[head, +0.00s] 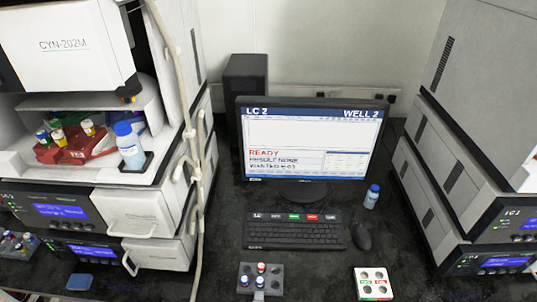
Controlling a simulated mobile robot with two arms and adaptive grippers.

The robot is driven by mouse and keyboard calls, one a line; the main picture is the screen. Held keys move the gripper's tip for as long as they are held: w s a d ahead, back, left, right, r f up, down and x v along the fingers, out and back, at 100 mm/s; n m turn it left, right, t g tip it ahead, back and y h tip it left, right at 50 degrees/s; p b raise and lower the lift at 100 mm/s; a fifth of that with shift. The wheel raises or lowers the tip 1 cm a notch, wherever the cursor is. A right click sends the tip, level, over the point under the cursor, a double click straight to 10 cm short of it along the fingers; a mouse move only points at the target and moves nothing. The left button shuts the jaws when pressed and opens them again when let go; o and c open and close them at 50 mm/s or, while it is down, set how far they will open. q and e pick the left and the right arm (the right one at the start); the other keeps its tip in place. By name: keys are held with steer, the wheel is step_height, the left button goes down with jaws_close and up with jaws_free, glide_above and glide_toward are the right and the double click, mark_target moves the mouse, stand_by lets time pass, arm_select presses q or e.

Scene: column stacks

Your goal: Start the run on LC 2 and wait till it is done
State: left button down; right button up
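The monitor (308,150) stands at the back middle and shows LC 2, WELL 2, a red READY and RESULT NONE, with an empty plot area. A line starting WANTED is below; its number is hard to read. The black keyboard (294,234) lies in front of it, with a strip of labelled keys along its top, including a green key (295,217) and a red key (312,217). Instrument stacks stand on both sides: the left stack (90,210) and the right stack (480,190). Their small panel labels are not clearly readable. Neither of my grippers is in view.
A mouse (361,237) and a small blue-capped bottle (371,197) are right of the keyboard. In front are a grey vial rack (274,283) and a white holder (373,283). A larger blue-capped bottle (130,147) and red tray (75,150) sit in the left stack.

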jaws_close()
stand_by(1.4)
